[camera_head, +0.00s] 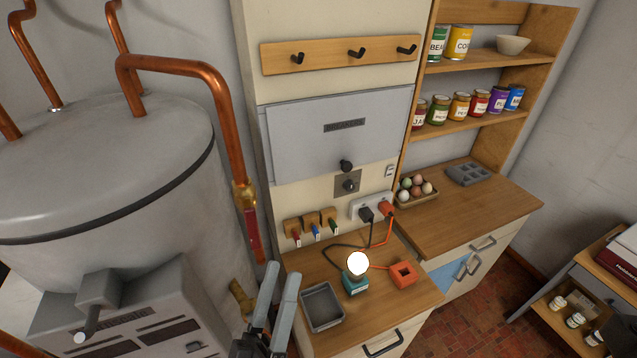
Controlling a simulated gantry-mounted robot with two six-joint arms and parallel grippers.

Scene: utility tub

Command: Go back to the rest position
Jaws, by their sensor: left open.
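My left gripper (277,298) is at the bottom middle of the head view. Its two grey fingers point up and stand apart, with nothing seen between them. It appears just left of a grey tray (321,307) on the wooden counter (410,297). My right gripper does not show in this view.
A lit bulb (358,263) on a teal base (356,285) and an orange block (402,274) stand on the counter, with cords behind. A large grey tank (100,180) with copper pipes fills the left.

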